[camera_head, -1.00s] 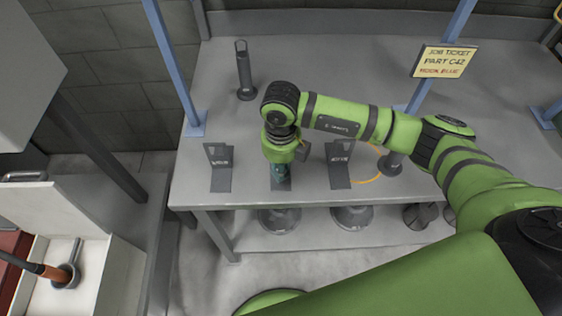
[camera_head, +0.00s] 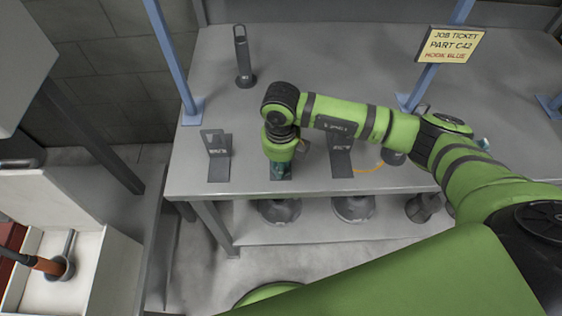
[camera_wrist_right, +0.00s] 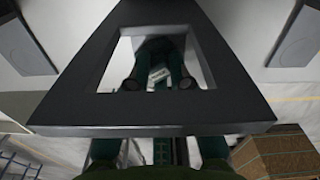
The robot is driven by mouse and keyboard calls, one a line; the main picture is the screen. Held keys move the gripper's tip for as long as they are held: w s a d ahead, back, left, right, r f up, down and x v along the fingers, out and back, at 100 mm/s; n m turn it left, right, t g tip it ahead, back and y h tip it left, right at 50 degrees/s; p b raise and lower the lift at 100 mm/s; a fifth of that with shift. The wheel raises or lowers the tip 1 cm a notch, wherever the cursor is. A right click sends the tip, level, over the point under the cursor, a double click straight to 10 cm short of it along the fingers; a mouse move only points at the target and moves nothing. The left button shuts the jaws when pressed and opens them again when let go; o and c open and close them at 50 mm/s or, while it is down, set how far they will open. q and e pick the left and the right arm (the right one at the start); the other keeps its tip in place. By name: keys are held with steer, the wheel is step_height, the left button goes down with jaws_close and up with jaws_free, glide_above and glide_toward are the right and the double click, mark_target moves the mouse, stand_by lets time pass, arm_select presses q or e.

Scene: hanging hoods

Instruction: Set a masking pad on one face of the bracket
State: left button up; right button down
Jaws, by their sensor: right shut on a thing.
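A dark grey bracket (camera_head: 218,158), with a window in its upright plate, stands at the left of the table's front. A similar bracket (camera_head: 341,158) stands to the right, partly behind my arm. My right gripper (camera_head: 280,171) points down between them, hiding most of a third bracket. In the right wrist view a bracket's windowed plate (camera_wrist_right: 150,118) fills the middle. Through its window show the dark green fingertips (camera_wrist_right: 160,80) with a small pale label between them. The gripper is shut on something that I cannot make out. No masking pad can be told apart.
A dark upright cylinder (camera_head: 244,58) stands at the back left of the grey table (camera_head: 310,60). Blue posts (camera_head: 172,62) rise from it, one with a job ticket sign (camera_head: 450,45). An orange loop (camera_head: 370,168) lies near the right bracket. Dark bell-shaped items (camera_head: 352,208) stand underneath.

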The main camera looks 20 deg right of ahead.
steer(key=shift+f+b, duration=0.25)
steer(key=shift+b, duration=0.05)
stand_by(0.6)
steer(key=c, duration=1.1)
jaws_free()
steer(key=shift+o, duration=0.2)
step_height(320, 180, up, 12)
